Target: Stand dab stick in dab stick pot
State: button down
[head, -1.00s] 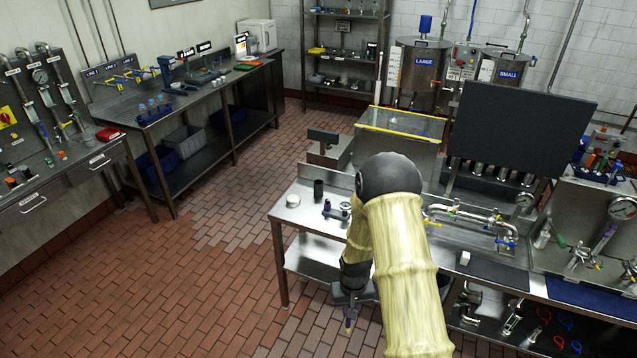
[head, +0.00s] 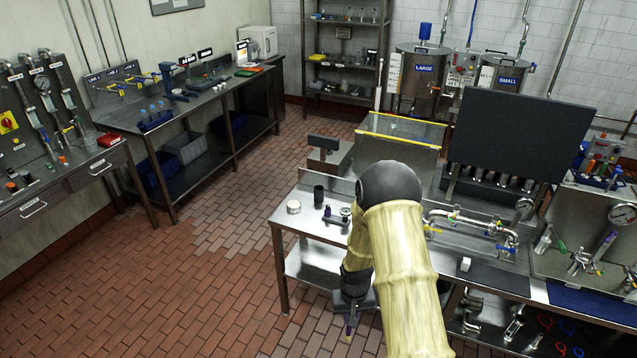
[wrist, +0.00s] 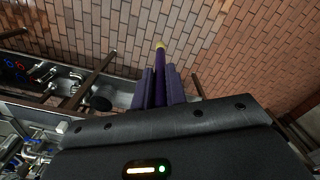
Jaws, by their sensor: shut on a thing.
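My gripper (head: 351,316) hangs low in front of the steel table's near edge, over the brick floor. In the wrist view its two dark purple fingers (wrist: 160,80) are shut on the dab stick (wrist: 159,58), a thin dark shaft with a yellow tip that points out past the fingers. In the head view the stick (head: 349,332) shows small, pointing down. A dark, upright cylinder (head: 319,193), which looks like the dab stick pot, stands near the left end of the steel table, up and left of my gripper. Its inside cannot be made out.
The steel table (head: 306,227) holds a white round tub (head: 293,207) left of the dark cylinder and a small purple-and-dark item (head: 328,212) to its right. Pipework (head: 470,222) stands farther right. The brick floor left of the table is clear.

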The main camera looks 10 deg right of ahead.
jog(key=s+f+b, duration=0.2)
jog(key=f+b, duration=0.6)
jog(key=f, duration=0.8)
jog(key=s+f+b, duration=0.2)
jog(key=f+b, duration=0.6)
jog(key=f, duration=0.7)
jog(key=shift+f, duration=0.4)
jog(key=shift+a, duration=0.15)
